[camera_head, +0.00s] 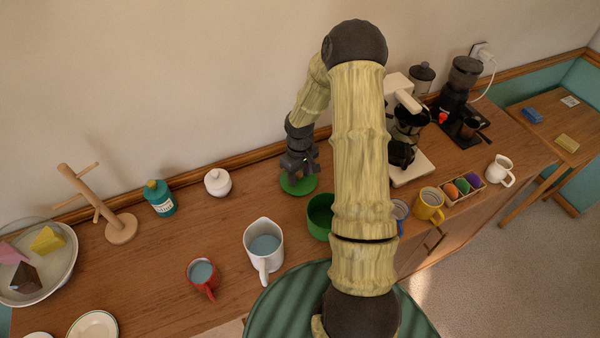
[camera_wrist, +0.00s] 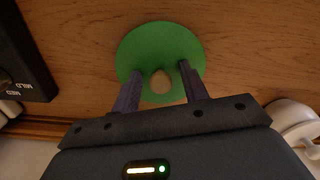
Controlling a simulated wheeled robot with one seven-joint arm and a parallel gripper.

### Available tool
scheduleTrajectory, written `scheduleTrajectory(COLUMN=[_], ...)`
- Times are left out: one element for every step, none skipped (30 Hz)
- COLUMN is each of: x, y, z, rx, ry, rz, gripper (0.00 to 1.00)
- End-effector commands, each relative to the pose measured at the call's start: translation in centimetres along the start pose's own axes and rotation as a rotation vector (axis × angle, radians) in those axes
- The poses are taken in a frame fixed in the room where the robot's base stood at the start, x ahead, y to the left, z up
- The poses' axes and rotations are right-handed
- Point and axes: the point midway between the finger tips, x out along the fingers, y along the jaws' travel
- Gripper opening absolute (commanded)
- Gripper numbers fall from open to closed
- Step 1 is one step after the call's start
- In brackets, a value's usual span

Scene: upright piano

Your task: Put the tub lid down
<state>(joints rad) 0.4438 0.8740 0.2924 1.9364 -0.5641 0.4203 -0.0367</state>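The tub lid (camera_head: 298,185) is a flat green disc lying on the wooden counter near the back wall. In the wrist view the lid (camera_wrist: 160,45) shows a pale round knob (camera_wrist: 160,82). My gripper (camera_head: 299,171) points down over the lid. In the wrist view the fingers of my gripper (camera_wrist: 160,70) stand apart on both sides of the knob, with gaps visible between them and it. The green tub (camera_head: 318,214) stands in front of the lid, partly hidden behind my arm.
A white lidded pot (camera_head: 217,182) stands left of the lid. A white coffee machine (camera_head: 413,168) stands to the right, partly behind my arm. A white jug (camera_head: 262,243) and red mug (camera_head: 202,276) stand nearer the front. Bare counter lies between the pot and the jug.

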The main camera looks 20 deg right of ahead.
Motion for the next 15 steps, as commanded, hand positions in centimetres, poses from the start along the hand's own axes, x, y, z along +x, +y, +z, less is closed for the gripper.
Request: scheduleTrajectory(x=[0.0,0.0,0.0,0.0,0.0,0.0,-0.1,-0.1,-0.3,-0.4,-0.5,-0.8,-1.1,-1.4,-1.9], y=[-0.1,-0.1,-0.1,-0.1,-0.1,-0.1,-0.1,-0.1,-0.1,0.0,0.0,0.0,0.0,0.0,0.0], z=[0.0,0.0,0.0,0.0,0.0,0.0,0.0,0.0,0.0,0.0,-0.1,-0.1,-0.1,-0.1,-0.1], rx=[-0.001,-0.001,-0.001,-0.002,-0.001,-0.001,-0.001,-0.001,-0.001,-0.001,-0.001,0.000,0.000,0.001,0.001], ry=[0.000,0.000,0.000,0.000,0.000,0.000,0.000,0.000,0.001,0.001,0.002,0.003,0.004,0.003,0.004], rz=[0.000,0.000,0.000,0.000,0.000,0.000,0.000,0.000,0.000,0.000,0.001,0.001,0.001,0.001,0.002], gripper=[0.44,0.44,0.44,0.44,0.44,0.44,0.44,0.44,0.44,0.44,0.44,0.44,0.44,0.44,0.44])
